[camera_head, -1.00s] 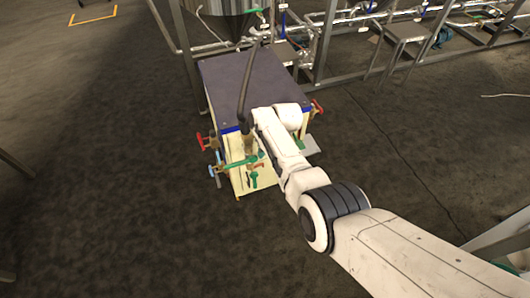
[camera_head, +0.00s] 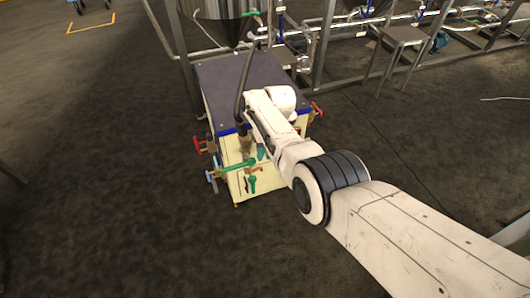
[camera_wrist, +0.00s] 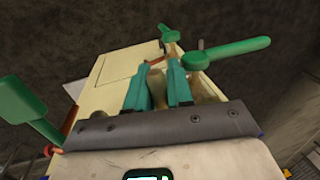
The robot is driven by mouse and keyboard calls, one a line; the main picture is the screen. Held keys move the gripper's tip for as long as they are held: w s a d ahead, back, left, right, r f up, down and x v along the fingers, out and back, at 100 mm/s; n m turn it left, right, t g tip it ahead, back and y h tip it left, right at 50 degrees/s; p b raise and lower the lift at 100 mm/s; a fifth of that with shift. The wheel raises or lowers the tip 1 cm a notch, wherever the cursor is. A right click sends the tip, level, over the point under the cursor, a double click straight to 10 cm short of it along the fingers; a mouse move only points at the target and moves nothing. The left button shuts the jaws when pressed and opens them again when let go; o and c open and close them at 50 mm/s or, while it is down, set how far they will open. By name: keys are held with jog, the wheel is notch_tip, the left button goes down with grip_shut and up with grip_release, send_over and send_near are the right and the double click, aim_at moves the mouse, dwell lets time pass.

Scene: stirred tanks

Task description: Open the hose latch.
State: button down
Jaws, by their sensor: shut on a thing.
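My gripper (camera_head: 262,153) is at the front of a cream cabinet (camera_head: 238,188) with a dark top. In the wrist view its teal fingers (camera_wrist: 157,72) are closed around a tan, brass-coloured part (camera_wrist: 158,92), which seems to be the hose latch. Most of that part is hidden between the fingers. In the head view a black hose (camera_head: 241,88) drops to a brass fitting (camera_head: 246,145) beside my gripper. Whether the latch is open cannot be told.
Green valve handles (camera_head: 240,165) stick out of the cabinet front, close to my fingers; one long green handle (camera_wrist: 235,52) shows in the wrist view. Red handles (camera_head: 198,144) stand at the cabinet's side. Open floor lies left; steel frames stand behind.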

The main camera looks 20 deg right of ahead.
jog(key=c, duration=1.4)
grip_release()
jog(key=r+p, duration=0.1)
jog(key=r, duration=0.2)
jog(key=d+r+p, duration=0.1)
jog(key=r+p, duration=0.1)
jog(key=r, duration=0.2)
jog(key=d+r+p, duration=0.1)
jog(key=r, duration=0.2)
jog(key=shift+w+d+r+p, duration=0.1)
jog(key=shift+r+p, duration=0.2)
jog(key=shift+p, duration=0.1)
